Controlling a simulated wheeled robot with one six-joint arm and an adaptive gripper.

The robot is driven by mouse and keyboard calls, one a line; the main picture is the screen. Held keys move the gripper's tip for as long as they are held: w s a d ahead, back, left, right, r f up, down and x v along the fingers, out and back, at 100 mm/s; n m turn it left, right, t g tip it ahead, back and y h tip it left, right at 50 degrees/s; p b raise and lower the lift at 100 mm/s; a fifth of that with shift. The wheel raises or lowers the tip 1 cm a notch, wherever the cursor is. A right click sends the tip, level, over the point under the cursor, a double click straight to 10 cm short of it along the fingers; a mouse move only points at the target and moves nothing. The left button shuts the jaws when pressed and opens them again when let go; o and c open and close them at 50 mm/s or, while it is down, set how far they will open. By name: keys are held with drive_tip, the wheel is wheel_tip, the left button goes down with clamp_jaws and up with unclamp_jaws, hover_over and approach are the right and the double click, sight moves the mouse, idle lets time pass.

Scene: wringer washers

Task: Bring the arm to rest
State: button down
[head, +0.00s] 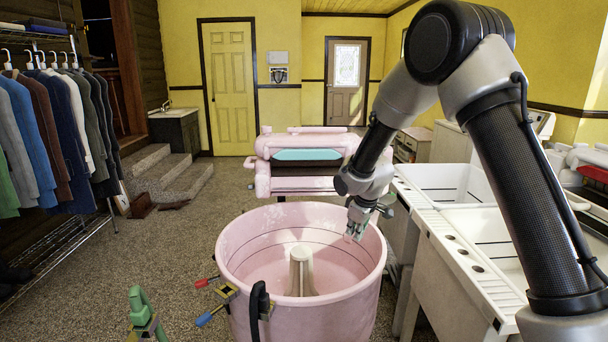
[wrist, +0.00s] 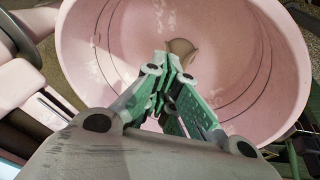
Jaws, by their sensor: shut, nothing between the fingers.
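My arm comes in from the right in the head view, bent at the elbow, with its forearm pointing down and to the left. My gripper (head: 352,234) hangs over the right part of the open pink washer tub (head: 300,318). In the wrist view my gripper (wrist: 178,84) has its green fingers together, with nothing between them. The tub (wrist: 262,60) lies beyond the fingers. Its cream agitator post (head: 301,268) stands in the middle, and in the wrist view the post (wrist: 183,48) is partly hidden behind the fingertips.
A pink wringer (head: 300,183) stands behind the tub. White laundry sinks (head: 462,262) are close on the right. A clothes rack (head: 60,130) and steps (head: 170,175) are on the left. Levers with red and blue grips (head: 204,319) stick out from the tub's left. Speckled floor (head: 170,245) is open left of the tub.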

drive_tip(key=s+d+r+m, duration=0.3)
drive_tip(key=s+d+r, duration=0.4)
drive_tip(key=s, duration=0.6)
drive_tip(key=s+d+r+m, duration=0.4)
drive_tip(key=s+d+r, duration=0.2)
drive_tip(key=s, duration=0.7)
drive_tip(key=s+d+r+m+h, duration=0.1)
drive_tip(key=s+d+r+m, duration=0.2)
drive_tip(key=s+d+r, duration=0.4)
drive_tip(key=s+r, duration=0.3)
drive_tip(key=s, duration=0.3)
drive_tip(key=shift+d+r, duration=0.15)
drive_tip(key=shift+d, duration=0.2)
